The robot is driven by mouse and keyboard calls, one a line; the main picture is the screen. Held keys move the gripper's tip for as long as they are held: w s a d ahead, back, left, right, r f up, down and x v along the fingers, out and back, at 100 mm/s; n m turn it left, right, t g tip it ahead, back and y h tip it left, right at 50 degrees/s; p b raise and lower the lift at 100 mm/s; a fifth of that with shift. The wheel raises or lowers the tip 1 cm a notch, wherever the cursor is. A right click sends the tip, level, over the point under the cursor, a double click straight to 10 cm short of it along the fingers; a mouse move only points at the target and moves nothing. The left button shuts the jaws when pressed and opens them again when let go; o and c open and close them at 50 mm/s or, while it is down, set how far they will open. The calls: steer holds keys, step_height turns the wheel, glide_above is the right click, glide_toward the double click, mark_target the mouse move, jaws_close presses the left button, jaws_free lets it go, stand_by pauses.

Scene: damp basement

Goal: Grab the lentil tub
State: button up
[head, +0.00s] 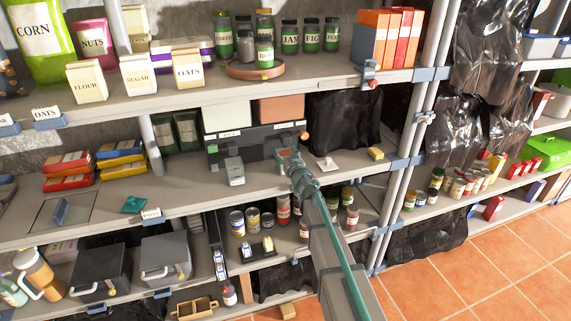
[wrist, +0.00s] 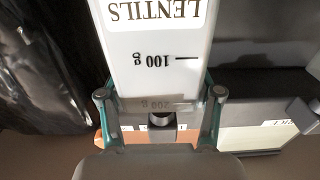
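The lentil tub (wrist: 152,45) is white, with black LENTILS lettering and gram marks that read upside down in the wrist view. It fills the upper middle of that view, close in front of my gripper (wrist: 160,95). One teal finger lies along each side of the tub's lower end in the picture. I cannot tell whether both fingers touch it. In the head view my gripper (head: 289,157) is at the middle shelf, before the right end of a dark unit. I cannot make out the tub there; the gripper and arm may hide it.
The dark unit (head: 255,142) carries a pale bin (head: 227,115) and an orange-brown bin (head: 280,108). Black plastic sheeting (head: 345,120) hangs to the right. A grey container (head: 235,171) stands left of my gripper. A yellow block (head: 376,153) lies to the right.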

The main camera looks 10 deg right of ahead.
steer(key=c, duration=0.6)
steer(key=shift+c, duration=0.2)
steer(key=shift+r, duration=0.15)
